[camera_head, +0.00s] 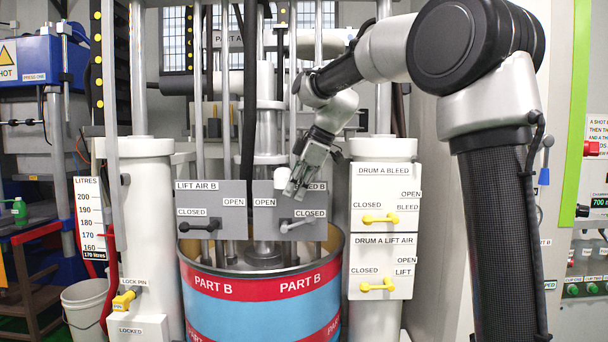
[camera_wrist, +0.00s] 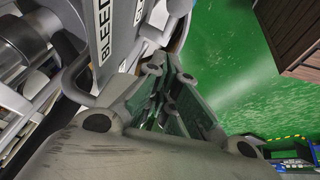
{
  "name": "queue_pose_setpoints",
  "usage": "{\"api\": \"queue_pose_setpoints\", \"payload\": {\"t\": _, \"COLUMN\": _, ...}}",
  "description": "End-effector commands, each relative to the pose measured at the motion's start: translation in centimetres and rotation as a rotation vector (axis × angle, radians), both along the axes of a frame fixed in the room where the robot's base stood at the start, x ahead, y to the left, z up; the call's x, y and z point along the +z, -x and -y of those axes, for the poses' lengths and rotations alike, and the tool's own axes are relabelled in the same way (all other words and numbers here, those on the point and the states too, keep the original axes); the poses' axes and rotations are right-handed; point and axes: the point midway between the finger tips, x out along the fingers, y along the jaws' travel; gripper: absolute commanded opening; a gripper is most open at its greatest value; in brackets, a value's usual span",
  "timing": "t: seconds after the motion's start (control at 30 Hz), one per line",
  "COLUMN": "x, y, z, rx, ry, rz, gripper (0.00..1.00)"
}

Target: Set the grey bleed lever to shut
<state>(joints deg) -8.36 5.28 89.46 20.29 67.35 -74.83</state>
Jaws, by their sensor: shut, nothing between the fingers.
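The grey bleed lever (camera_head: 298,225) is on the right plate (camera_head: 262,220) above the Part B drum. Its handle lies nearly level and points right, beneath the CLOSED label. The OPEN label is at the plate's left. My gripper (camera_head: 292,196) is shut and empty, fingers pointing down, just above the lever in the head view and in front of the plate. It covers part of the BLEED B label. In the wrist view my shut fingers (camera_wrist: 180,100) fill the middle, and a bent grey bar (camera_wrist: 76,76) shows beside the BLEED lettering; I cannot tell if it touches them.
A black lever (camera_head: 200,226) on the LIFT AIR B plate points left to CLOSED. Yellow drum A levers (camera_head: 380,219) are on the white column at right. The blue and red Part B drum (camera_head: 262,300) stands below. Vertical rods and a hose run behind the plates.

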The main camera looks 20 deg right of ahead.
Motion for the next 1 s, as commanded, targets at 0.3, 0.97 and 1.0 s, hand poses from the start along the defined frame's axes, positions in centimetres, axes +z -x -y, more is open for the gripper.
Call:
{"api": "queue_pose_setpoints", "payload": {"t": 0.3, "x": -4.5, "y": -0.7, "z": 0.6, "rx": -0.001, "ry": 0.001, "rz": -0.002, "gripper": 0.00}}
{"api": "queue_pose_setpoints", "payload": {"t": 0.97, "x": -6.3, "y": -0.3, "z": 2.3, "rx": -0.003, "ry": 0.000, "rz": -0.003, "gripper": 0.00}}
{"api": "queue_pose_setpoints", "payload": {"t": 1.0, "x": -6.7, "y": -0.2, "z": 2.7, "rx": -0.003, "ry": 0.001, "rz": -0.002, "gripper": 0.00}}
